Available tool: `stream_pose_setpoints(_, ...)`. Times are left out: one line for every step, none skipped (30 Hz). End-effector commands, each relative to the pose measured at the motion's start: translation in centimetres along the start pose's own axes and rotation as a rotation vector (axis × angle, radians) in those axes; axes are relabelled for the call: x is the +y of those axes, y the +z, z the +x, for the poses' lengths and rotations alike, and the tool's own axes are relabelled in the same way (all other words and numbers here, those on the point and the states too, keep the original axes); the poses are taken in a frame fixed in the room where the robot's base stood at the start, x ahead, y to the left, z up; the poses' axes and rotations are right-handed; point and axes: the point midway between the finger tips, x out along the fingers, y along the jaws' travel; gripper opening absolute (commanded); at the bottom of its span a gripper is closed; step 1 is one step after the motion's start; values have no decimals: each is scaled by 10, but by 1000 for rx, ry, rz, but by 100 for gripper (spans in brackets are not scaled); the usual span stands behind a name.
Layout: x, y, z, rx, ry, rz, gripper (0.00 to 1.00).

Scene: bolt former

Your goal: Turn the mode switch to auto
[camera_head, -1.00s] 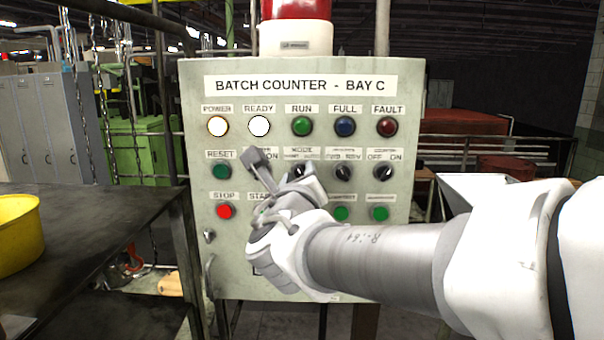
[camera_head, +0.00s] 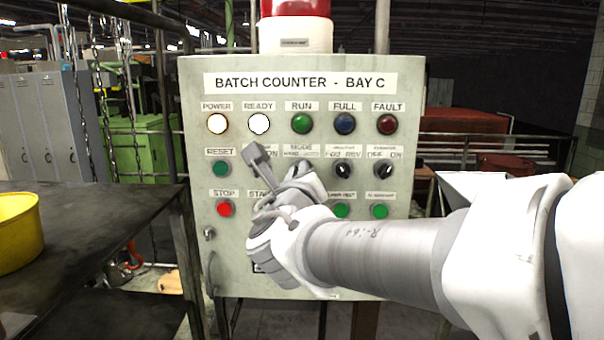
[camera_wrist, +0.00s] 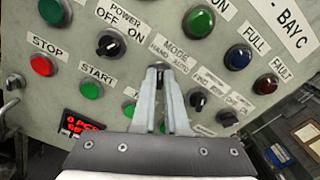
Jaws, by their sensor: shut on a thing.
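The control panel (camera_head: 400,230) reads "BATCH COUNTER - BAY C". The mode switch label (camera_wrist: 172,55), with hand and auto marks, shows just above my fingertips in the wrist view. My gripper (camera_wrist: 160,72) is at the mode switch, its two fingers close together and shut on the knob. The knob is hidden between the fingers, so I cannot tell which way it points. In the head view my gripper (camera_head: 298,172) covers the switch, and its label shows above.
The power switch (camera_wrist: 108,44) is left of my fingers, with the green start button (camera_wrist: 91,90) below it. The forward/reverse switch (camera_head: 343,170) is just right. A dark table (camera_head: 100,220) with a yellow bin (camera_head: 18,235) stands at left.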

Motion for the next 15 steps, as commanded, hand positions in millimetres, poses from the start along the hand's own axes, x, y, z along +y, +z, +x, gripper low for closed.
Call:
stream_pose_setpoints(1,-2,0,0,-1,12,0)
stream_pose_setpoints(1,-2,0,0,-1,21,0)
stream_pose_setpoints(1,-3,0,0,-1,34,0)
stream_pose_setpoints(1,-3,0,-1,-1,46,0)
stream_pose_setpoints(1,-3,0,-1,-2,61,0)
stream_pose_setpoints(1,-4,0,-2,-2,84,0)
stream_pose_setpoints(1,-4,0,-2,-2,102,0)
stream_pose_setpoints(1,-4,0,-2,-2,121,0)
stream_pose_setpoints(1,-5,0,-2,-2,150,0)
stream_pose_setpoints(1,-5,0,-3,-3,174,0)
stream_pose_setpoints(1,-5,0,-3,-3,199,0)
stream_pose_setpoints(1,-6,0,-2,-2,233,0)
stream_pose_setpoints(0,-6,0,-3,-2,260,0)
stream_pose_setpoints(0,-6,0,-3,-3,289,0)
stream_pose_setpoints(0,-6,0,-3,-3,325,0)
